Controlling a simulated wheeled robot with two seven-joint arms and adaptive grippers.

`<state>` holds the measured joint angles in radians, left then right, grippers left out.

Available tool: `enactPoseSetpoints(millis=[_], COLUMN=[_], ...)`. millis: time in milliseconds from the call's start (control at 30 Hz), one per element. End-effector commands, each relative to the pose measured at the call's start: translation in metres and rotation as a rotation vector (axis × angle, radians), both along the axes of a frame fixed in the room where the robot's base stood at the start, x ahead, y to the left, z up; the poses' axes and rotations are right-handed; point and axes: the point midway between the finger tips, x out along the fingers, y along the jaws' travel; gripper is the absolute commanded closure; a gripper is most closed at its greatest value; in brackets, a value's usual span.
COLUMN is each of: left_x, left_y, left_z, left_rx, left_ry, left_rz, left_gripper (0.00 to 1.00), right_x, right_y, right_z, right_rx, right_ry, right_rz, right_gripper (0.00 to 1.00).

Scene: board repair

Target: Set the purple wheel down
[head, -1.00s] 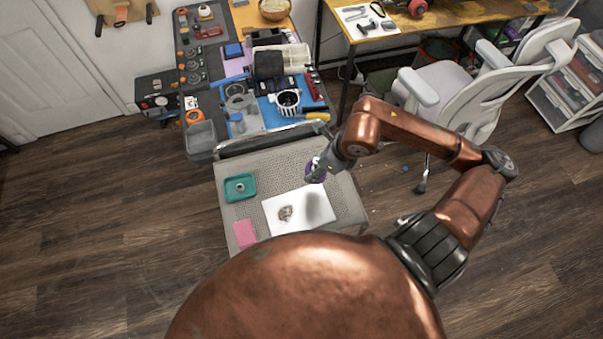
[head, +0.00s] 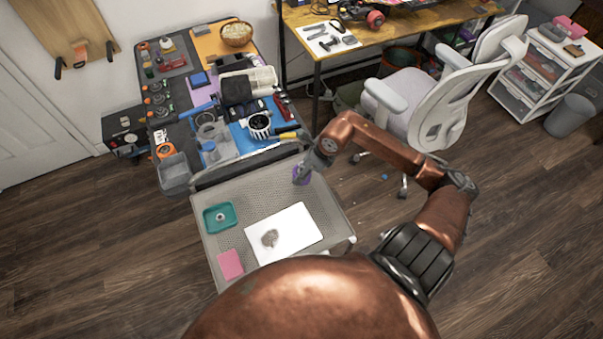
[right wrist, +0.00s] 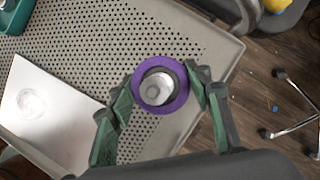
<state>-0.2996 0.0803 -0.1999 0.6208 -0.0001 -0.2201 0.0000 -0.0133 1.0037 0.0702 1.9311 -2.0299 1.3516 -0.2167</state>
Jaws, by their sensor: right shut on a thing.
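The purple wheel (right wrist: 177,102) has a light hub and sits between the green fingertips of my right gripper (right wrist: 161,92) in the right wrist view. The gripper is shut on it. In the head view the wheel (head: 301,176) shows as a small purple patch under my right gripper (head: 302,171). They are over the far right part of the grey perforated cart top (head: 255,191). I cannot tell whether the wheel touches the cart top. My left gripper is not in view.
A white sheet (head: 297,232) with a small greyish thing (head: 270,238), a teal tray (head: 209,221) and a pink pad (head: 230,264) lie on the cart. A cluttered workbench (head: 192,135) stands behind it. A white chair (head: 430,105) stands to the right.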

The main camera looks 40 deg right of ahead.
Motion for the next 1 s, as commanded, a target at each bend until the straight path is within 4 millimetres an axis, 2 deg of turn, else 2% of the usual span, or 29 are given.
enactPoseSetpoints(millis=[33, 100, 433, 467, 700, 1000], left_x=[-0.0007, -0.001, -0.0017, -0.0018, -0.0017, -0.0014], left_y=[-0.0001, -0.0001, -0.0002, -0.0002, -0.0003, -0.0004], left_z=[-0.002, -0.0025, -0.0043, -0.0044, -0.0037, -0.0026], left_rx=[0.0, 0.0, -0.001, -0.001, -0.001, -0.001], left_ry=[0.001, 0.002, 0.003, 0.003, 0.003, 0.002], left_rz=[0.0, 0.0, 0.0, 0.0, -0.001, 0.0], left_gripper=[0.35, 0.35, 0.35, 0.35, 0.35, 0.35], right_x=[0.0001, 0.0005, 0.0003, -0.0002, -0.0002, -0.0001], right_y=[0.0005, 0.0, -0.0004, -0.0004, -0.0003, -0.0002], right_z=[-0.0089, -0.0141, -0.017, -0.0178, -0.0168, -0.0152], right_rx=[0.003, 0.001, -0.002, -0.001, -0.001, -0.001], right_ry=[0.0, -0.002, -0.001, 0.0, 0.0, 0.0], right_rz=[-0.002, -0.001, 0.0, 0.0, 0.0, 0.0], right_gripper=[0.88, 0.88, 0.88, 0.54, 0.37, 0.37])
